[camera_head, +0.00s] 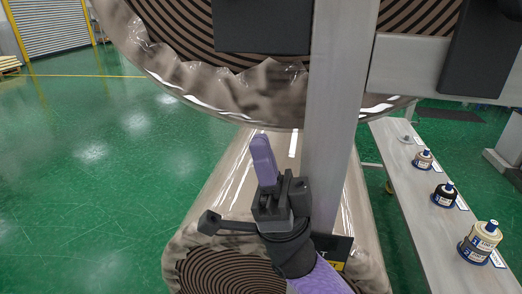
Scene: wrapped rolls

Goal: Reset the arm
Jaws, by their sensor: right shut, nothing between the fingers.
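My right gripper (263,160) shows in the middle of the head view, with its purple fingers closed together and pointing up. Nothing shows between the fingers. It is in front of a large plastic-wrapped roll (228,185), just left of a grey metal post (335,130). My purple and black right arm comes in from the bottom. My left gripper is not in the view.
Another wrapped roll (180,70) hangs above, with dark plates in front of its spiral end. The green floor (90,190) on the left is clear.

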